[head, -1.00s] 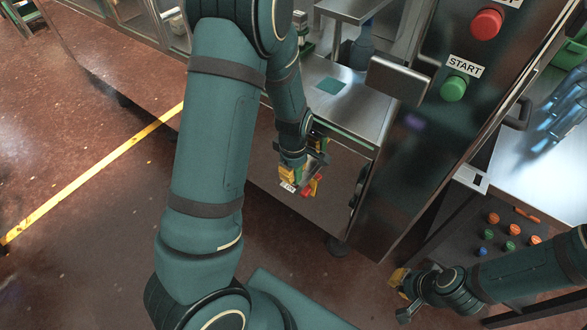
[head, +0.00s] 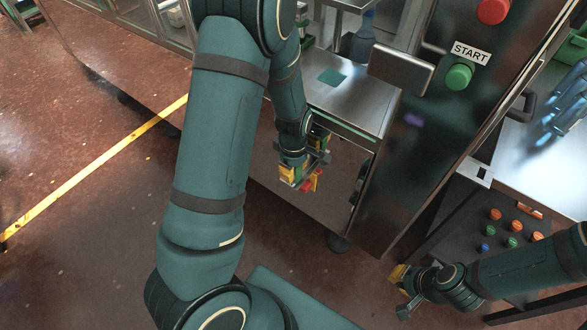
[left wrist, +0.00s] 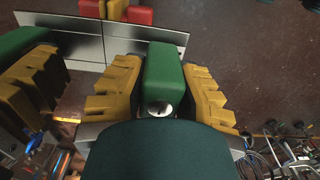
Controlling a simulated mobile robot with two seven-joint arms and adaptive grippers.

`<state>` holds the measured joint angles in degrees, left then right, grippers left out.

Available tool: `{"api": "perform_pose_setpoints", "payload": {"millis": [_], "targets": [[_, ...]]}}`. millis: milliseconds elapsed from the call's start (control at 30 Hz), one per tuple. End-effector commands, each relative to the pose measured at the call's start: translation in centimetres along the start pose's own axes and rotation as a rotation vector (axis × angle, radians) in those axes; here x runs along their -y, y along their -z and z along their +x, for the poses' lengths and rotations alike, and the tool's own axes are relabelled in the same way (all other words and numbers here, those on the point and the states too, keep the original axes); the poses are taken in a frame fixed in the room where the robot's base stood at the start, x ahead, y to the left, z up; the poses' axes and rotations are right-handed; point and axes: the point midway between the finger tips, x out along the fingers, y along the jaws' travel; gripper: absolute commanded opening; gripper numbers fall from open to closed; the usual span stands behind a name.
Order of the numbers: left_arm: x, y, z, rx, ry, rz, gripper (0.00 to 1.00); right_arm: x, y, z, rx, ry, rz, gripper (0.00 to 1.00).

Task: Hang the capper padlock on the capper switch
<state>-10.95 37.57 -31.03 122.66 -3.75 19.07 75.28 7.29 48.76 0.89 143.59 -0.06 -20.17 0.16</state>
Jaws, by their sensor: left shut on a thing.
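My left gripper (head: 300,178) is in front of the shiny steel front below the machine's table. In the left wrist view its yellow fingers (left wrist: 160,95) are shut on a green block with a round pale end, which looks like the capper padlock (left wrist: 163,75). The padlock is mostly hidden in the head view, and I cannot make out its shackle. Red and yellow parts, probably the capper switch (left wrist: 117,9), show at the top of the left wrist view, apart from the padlock. My right gripper (head: 402,290) is low at the right; its finger gap is unclear.
A steel table (head: 350,100) stands above the left gripper. A dark control column with a green START button (head: 459,76) rises to its right. A panel of coloured buttons (head: 513,227) is beyond my right arm. Open floor (head: 80,240) lies left.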

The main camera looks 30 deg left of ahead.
Motion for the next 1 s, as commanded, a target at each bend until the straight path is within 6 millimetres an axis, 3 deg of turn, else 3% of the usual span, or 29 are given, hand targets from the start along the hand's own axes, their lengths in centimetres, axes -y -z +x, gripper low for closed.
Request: {"api": "perform_pose_setpoints", "payload": {"millis": [867, 900, 967, 1000], "targets": [[0.01, 0.0, 0.6, 0.0, 0.0, -0.001, 0.0, -0.08, -0.03, 0.2, 0.0, 0.0, 0.0, 0.0], [0.02, 0.01, 0.6, 0.0, 0.0, -0.001, 0.42, -0.08, -0.03, 0.2, 0.0, 0.0, 0.0, 0.0], [0.02, 0.0, 0.6, 0.0, 0.0, 0.0, 0.58, -0.08, -0.03, 0.2, 0.0, 0.0, 0.0, 0.0], [0.01, 0.0, 0.6, 0.0, 0.0, 0.0, 0.58, -0.08, -0.02, 0.2, 0.0, 0.0, 0.0, 0.0]]}}
